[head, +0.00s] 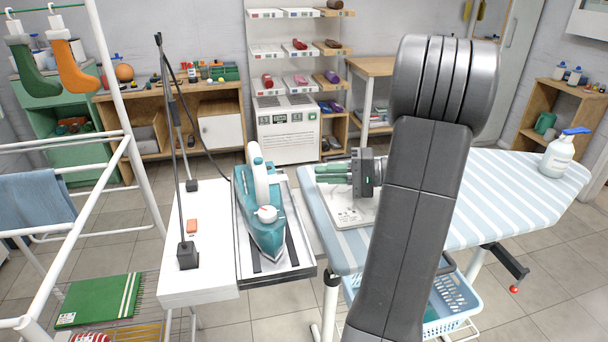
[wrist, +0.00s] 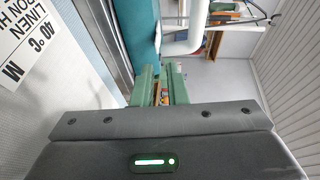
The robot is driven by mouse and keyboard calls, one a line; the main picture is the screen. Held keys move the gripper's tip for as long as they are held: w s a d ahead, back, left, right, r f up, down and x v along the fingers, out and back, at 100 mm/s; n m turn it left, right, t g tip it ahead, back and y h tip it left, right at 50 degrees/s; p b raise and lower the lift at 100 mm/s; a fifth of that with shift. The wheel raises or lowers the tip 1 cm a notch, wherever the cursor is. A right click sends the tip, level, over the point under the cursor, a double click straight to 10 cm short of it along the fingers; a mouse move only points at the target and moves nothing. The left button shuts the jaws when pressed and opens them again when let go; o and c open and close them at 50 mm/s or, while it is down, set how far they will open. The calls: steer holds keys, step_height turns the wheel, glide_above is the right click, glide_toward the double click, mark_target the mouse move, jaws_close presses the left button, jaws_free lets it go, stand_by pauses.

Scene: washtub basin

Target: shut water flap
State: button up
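A teal and white iron (head: 262,215) lies on a grey-edged rest (head: 305,272) left of the ironing board. Its white handle (head: 259,178) is on top and a round white dial (head: 267,214) faces me. I cannot make out the water flap or its state. My gripper (head: 318,174) is right of the iron, its green fingers pointing left toward it, apart from it. In the wrist view my gripper (wrist: 160,72) shows a narrow gap between its fingers, with nothing held. The iron's teal body (wrist: 144,35) and a white curved part (wrist: 186,32) appear beyond the fingertips.
A striped ironing board (head: 480,190) extends right, with a white label card (head: 350,213) under my gripper and a spray bottle (head: 558,156) at its far end. A cord holder (head: 187,255) stands left of the iron. A drying rack (head: 130,150) is far left.

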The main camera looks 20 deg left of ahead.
steer(key=v, duration=0.5)
steer(key=shift+d, duration=0.3)
glide_toward(273, 176)
steer(key=x, duration=0.5)
steer(key=shift+a, duration=0.2)
steer(key=shift+d, duration=0.1)
